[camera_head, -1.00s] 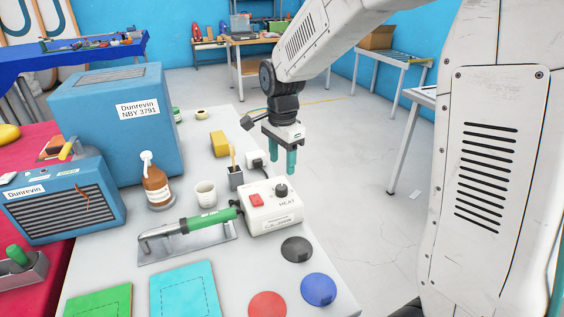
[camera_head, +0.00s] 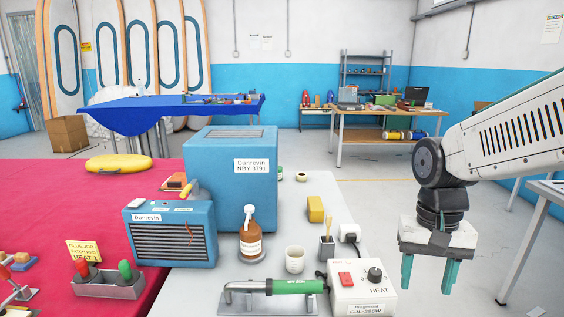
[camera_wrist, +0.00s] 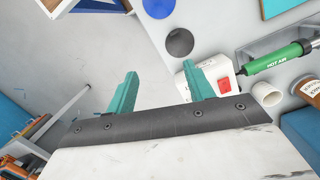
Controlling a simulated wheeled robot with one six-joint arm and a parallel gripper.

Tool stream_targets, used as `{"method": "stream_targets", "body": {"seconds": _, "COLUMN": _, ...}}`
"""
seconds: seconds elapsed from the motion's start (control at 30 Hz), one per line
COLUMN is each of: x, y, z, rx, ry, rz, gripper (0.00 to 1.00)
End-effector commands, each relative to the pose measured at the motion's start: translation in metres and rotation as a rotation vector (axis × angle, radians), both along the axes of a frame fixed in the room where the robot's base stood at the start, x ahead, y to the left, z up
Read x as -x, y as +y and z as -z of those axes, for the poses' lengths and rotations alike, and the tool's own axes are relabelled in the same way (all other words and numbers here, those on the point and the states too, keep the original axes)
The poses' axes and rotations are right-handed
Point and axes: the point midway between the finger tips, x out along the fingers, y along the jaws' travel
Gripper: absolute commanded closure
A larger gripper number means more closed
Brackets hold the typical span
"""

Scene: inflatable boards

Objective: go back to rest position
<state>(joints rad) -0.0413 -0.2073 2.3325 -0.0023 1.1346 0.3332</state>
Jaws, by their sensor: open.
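My gripper (camera_head: 429,274) hangs at the right in the head view, its two teal fingers apart and pointing down. Nothing is between the fingers. It is to the right of the white heat control box (camera_head: 362,288) and apart from it, beyond the grey bench's right edge. In the wrist view the gripper (camera_wrist: 165,88) shows both fingers spread, with the box (camera_wrist: 222,78) behind the right finger and floor behind the left one.
The grey bench (camera_head: 325,205) holds a green-handled hot air tool (camera_head: 298,287), a white cup (camera_head: 295,259), a brown bottle (camera_head: 250,240) and blue cases (camera_head: 228,170). A side table (camera_head: 530,230) stands at the right. Open floor (camera_head: 385,190) lies behind the bench.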

Motion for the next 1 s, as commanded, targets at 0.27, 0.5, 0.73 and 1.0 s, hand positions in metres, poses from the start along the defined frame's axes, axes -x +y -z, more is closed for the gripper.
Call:
{"method": "stream_targets", "body": {"seconds": 0.27, "x": 0.097, "y": -0.01, "z": -0.028, "rx": -0.024, "ry": -0.091, "rz": -0.292, "gripper": 0.47}}
{"method": "stream_targets", "body": {"seconds": 0.5, "x": 0.129, "y": -0.013, "z": -0.038, "rx": -0.009, "ry": -0.198, "rz": -0.296, "gripper": 0.47}}
{"method": "stream_targets", "body": {"seconds": 0.73, "x": 0.131, "y": -0.014, "z": -0.045, "rx": -0.004, "ry": -0.231, "rz": -0.291, "gripper": 0.47}}
{"method": "stream_targets", "body": {"seconds": 1.0, "x": 0.13, "y": -0.014, "z": -0.045, "rx": -0.004, "ry": -0.23, "rz": -0.29, "gripper": 0.47}}
